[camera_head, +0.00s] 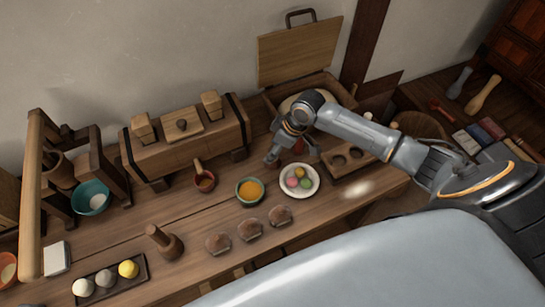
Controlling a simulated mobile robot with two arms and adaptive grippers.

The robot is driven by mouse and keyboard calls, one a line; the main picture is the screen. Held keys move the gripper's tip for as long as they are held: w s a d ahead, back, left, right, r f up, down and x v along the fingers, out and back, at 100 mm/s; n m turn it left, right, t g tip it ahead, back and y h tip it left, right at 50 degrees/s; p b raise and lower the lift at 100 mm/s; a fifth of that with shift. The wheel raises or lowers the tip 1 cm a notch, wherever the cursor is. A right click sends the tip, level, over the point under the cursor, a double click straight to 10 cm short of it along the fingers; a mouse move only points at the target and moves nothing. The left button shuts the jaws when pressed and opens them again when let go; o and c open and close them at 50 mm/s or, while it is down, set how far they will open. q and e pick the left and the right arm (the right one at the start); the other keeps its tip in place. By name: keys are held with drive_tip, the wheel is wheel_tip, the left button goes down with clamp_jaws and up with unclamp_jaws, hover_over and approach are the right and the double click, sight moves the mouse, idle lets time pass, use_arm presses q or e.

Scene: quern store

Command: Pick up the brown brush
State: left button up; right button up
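My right gripper (293,156) comes in from the right and hangs over the back of the wooden table, behind a white plate. Its two fingers are spread apart. A small reddish-brown thing (298,146) shows between and behind the fingers, partly hidden; I cannot tell if it is a brush or if it is touched. Three brown domed pieces with paler lower edges stand in a row near the table's front edge: left (218,243), middle (249,230) and right (280,216). I cannot tell whether any is the brown brush. My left gripper is not in view.
The white plate (314,191) holds coloured balls. A wooden box (190,142) stands behind. A dark tray (127,280) with balls lies front left.

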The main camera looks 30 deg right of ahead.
drive_tip(key=shift+w+a+f, duration=0.1)
drive_tip(key=shift+f, duration=0.2)
drive_tip(key=x, duration=0.4)
drive_tip(key=shift+f, duration=0.15)
drive_tip(key=shift+w+f, duration=0.1)
drive_tip(key=shift+f, duration=0.15)
drive_tip(key=shift+c, duration=0.7)
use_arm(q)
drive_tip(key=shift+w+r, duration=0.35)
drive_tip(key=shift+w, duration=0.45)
use_arm(e)
drive_tip(key=c, duration=1)
